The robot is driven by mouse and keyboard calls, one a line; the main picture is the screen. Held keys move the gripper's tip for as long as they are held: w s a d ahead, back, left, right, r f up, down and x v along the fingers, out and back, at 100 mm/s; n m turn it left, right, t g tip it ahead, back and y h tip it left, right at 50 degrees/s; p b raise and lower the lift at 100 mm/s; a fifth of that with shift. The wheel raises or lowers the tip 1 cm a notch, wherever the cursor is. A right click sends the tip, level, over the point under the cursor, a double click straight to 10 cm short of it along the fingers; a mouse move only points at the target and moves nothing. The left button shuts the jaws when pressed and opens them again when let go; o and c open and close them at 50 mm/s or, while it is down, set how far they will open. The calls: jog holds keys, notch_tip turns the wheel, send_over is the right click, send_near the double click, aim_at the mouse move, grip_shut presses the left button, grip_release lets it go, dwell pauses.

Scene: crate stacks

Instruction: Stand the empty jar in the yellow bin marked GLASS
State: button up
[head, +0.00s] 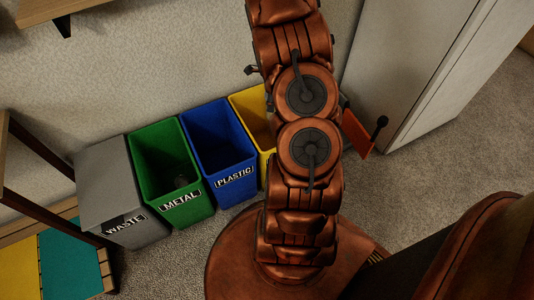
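The yellow bin (250,103) stands against the wall at the right end of a row of bins. My copper-coloured arm covers most of its front and right side, so its marking is hidden and I cannot see its bottom. No jar that I can make out as the empty one shows in the head view. My arm rises through the middle of the picture and runs out at the top edge. My gripper is not in view.
Left of the yellow bin stand the open blue PLASTIC bin (222,155), the green METAL bin (184,207) with a small grey thing inside, and the grey WASTE bin (136,229). A pale cabinet (400,65) stands right. Shelving (38,150) edges the left side.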

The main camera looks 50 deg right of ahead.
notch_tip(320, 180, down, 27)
jog(key=b, duration=0.7)
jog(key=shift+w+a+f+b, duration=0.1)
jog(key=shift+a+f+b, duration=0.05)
jog(key=shift+b, duration=0.2)
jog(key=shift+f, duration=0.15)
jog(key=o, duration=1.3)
